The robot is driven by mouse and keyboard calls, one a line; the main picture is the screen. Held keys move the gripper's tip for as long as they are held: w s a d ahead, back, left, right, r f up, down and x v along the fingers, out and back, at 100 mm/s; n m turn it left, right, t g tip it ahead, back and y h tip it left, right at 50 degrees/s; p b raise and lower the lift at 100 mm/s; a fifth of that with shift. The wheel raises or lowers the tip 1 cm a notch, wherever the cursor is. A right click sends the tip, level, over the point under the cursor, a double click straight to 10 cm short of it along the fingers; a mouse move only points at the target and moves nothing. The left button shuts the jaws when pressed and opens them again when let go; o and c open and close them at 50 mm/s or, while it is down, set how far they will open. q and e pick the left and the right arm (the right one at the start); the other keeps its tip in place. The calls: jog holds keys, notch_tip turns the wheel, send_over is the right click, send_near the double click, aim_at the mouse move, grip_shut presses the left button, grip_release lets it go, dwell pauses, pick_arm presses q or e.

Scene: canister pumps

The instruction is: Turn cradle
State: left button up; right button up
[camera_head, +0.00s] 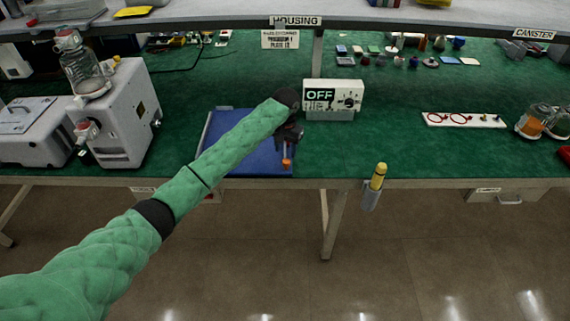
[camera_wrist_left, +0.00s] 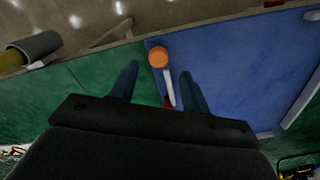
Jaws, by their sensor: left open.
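A pale lever with a round orange knob (camera_head: 287,162) stands at the right part of a blue panel (camera_head: 225,158) on the green bench. The knob also shows in the left wrist view (camera_wrist_left: 158,57), with its pale rod (camera_wrist_left: 169,88) leading to a small red part. My left gripper (camera_head: 289,140) is over the panel's right side. In the left wrist view its two dark fingers (camera_wrist_left: 158,72) are apart, one on each side of the lever; I cannot tell whether they touch it. The cradle itself is not clearly visible; my arm and gripper cover part of the panel.
A white box marked OFF (camera_head: 333,97) stands just right of the gripper. A yellow-topped tool in a grey holder (camera_head: 376,183) is at the bench's front edge. A grey machine (camera_head: 118,115) stands left. A white board with red rings (camera_head: 462,120) lies right.

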aim_at(286, 161)
pick_arm(q)
jog(key=shift+s+n, duration=0.1)
jog(key=shift+n, duration=0.2)
jog(key=shift+f+p, duration=0.3)
jog(key=shift+f, duration=0.1)
jog(key=shift+f+p, duration=1.3)
jog(key=shift+f, duration=2.25)
grip_shut()
pick_arm(e)
jog(key=s+d+f, duration=0.1)
jog(key=s, duration=0.4)
jog(key=shift+s, duration=0.4)
